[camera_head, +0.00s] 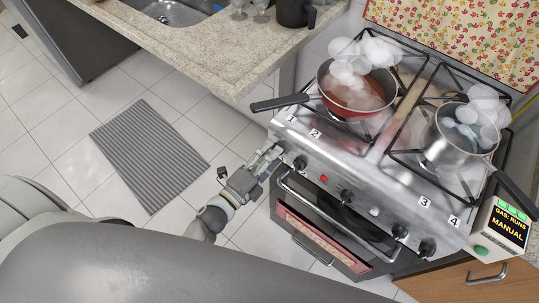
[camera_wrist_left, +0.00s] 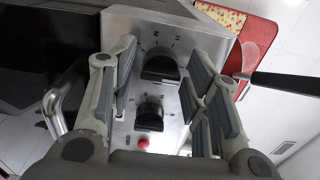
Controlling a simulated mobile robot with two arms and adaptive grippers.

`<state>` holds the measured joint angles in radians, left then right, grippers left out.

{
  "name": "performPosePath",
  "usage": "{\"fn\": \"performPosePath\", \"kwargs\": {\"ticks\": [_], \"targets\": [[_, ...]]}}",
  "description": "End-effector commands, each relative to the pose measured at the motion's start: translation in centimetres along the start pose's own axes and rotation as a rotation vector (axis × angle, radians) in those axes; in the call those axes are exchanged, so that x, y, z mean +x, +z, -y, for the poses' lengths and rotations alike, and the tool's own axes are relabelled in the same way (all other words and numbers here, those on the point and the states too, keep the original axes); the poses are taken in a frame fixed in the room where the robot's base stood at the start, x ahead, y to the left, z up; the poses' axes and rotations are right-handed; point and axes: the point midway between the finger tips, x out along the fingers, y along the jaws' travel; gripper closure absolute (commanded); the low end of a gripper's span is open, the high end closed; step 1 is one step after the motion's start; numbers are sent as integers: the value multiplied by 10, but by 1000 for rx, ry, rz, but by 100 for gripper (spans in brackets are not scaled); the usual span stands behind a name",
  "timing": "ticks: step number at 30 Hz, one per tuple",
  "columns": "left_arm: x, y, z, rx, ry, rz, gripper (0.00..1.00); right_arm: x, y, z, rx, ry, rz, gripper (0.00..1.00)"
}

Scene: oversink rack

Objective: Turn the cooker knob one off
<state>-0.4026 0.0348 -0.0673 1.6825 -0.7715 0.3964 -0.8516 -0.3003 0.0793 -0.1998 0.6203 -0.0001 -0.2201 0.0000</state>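The cooker (camera_head: 370,170) has a slanted front panel with several black knobs and number labels 1 to 4. In the left wrist view, the cooker knob one (camera_wrist_left: 159,68) is the far black knob, with marks around it. A second knob (camera_wrist_left: 149,118) sits nearer, beside a red button (camera_wrist_left: 143,143). My left gripper (camera_head: 275,156) is at the left end of the panel and hides knob one in the head view. In the left wrist view it (camera_wrist_left: 160,78) is open, its fingers on either side of knob one. Contact cannot be told. My right gripper is not in view.
A red pan (camera_head: 352,106) and a steel pot (camera_head: 450,150) steam on the hob. The red pan's handle (camera_head: 278,103) sticks out left, above my left gripper. An oven handle (camera_head: 330,222) runs below the panel. A gas box (camera_head: 505,228) reads MANUAL.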

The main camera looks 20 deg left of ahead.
Motion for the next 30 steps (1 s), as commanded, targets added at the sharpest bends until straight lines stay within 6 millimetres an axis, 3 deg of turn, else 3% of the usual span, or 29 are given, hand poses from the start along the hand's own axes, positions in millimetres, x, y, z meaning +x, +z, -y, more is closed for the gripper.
{"fn": "performPosePath", "kwargs": {"ticks": [10, 14, 24, 30], "targets": [[0, 0, 1, -2, -2, 0, 46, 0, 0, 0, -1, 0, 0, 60], [-10, 0, 0, -3, 1, 1, 46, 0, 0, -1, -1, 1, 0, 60], [-79, 0, -1, -2, 3, 0, 46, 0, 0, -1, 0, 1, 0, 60], [-110, 0, 0, -2, 1, 0, 46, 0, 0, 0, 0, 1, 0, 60]]}}
